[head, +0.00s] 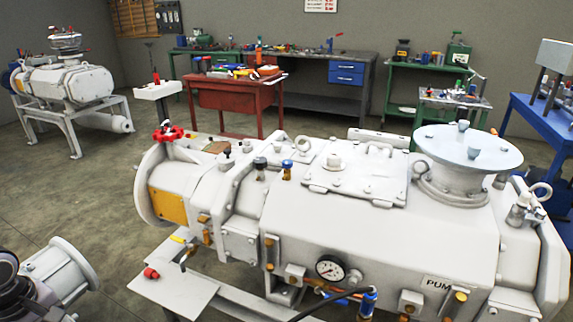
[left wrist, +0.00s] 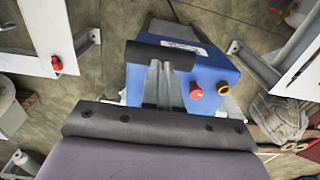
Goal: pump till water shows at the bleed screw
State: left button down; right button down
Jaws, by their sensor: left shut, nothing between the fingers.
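The large white pump (head: 300,205) fills the right and front of the head view. It has a round gauge (head: 330,268), several brass fittings such as one on its left side (head: 205,218), and a label reading "PUM", cut off. I cannot tell which fitting is the bleed screw; no water shows. My left gripper (left wrist: 163,68) is in the left wrist view, its fingers shut and empty in front of a blue box (left wrist: 217,72) with a red button (left wrist: 196,92) and a brass-coloured knob (left wrist: 223,88). I cannot tell whether they touch. My right gripper is out of view.
A black hose runs to a blue fitting (head: 368,302) at the pump's front. A red bench (head: 240,95) and green shelves (head: 425,90) stand behind. Open concrete floor (head: 60,185) lies left of the pump.

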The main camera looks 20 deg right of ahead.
pick_arm(q)
jog(key=shift+f, duration=0.1)
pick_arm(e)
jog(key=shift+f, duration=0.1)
